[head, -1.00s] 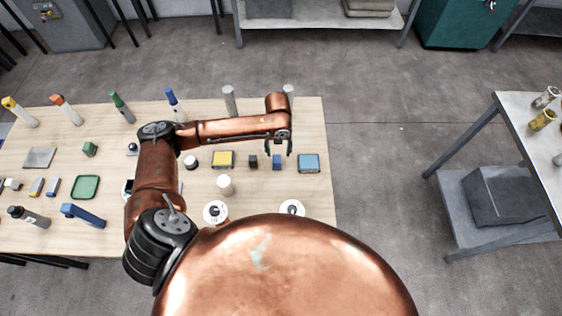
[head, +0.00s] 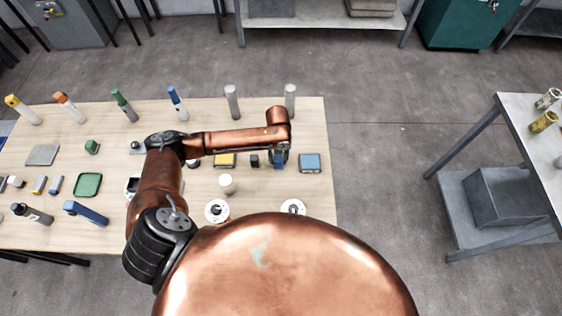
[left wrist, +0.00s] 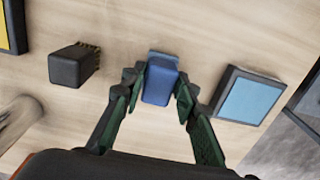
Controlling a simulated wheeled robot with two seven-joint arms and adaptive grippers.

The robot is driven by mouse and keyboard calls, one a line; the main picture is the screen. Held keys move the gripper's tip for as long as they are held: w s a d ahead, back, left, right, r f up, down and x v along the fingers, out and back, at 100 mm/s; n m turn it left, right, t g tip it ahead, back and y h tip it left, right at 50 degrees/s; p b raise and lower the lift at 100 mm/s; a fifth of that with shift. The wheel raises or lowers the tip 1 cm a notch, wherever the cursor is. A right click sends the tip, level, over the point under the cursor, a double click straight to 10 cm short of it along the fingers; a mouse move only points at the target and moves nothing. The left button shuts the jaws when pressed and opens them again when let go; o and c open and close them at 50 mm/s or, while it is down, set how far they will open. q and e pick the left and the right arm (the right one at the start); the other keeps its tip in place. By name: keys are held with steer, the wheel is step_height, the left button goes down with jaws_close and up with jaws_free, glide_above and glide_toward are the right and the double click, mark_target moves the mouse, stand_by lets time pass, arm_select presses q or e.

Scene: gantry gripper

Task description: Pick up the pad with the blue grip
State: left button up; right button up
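The pad with the blue grip (head: 278,163) is a small upright blue block on the table, towards its right end. In the left wrist view the blue grip (left wrist: 160,84) stands on a grey base whose far edge shows behind it. My left gripper (head: 279,155) is lowered over it from above. In the left wrist view the fingertips (left wrist: 160,80) sit one on each side of the blue grip, against its sides, with no clear gap visible. The pad appears to be still on the table. My right gripper is not in view.
A black brush-like block (left wrist: 72,66) stands left of the pad, and a blue-topped square tray (head: 309,162) lies close to its right. A yellow-topped square (head: 224,160) is further left. Grey cylinders (head: 290,96) stand behind. A white cylinder (head: 227,184) and round discs (head: 217,210) lie nearer me.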

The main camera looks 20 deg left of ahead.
arm_select(q)
jaws_close()
steer(key=shift+r, duration=0.1)
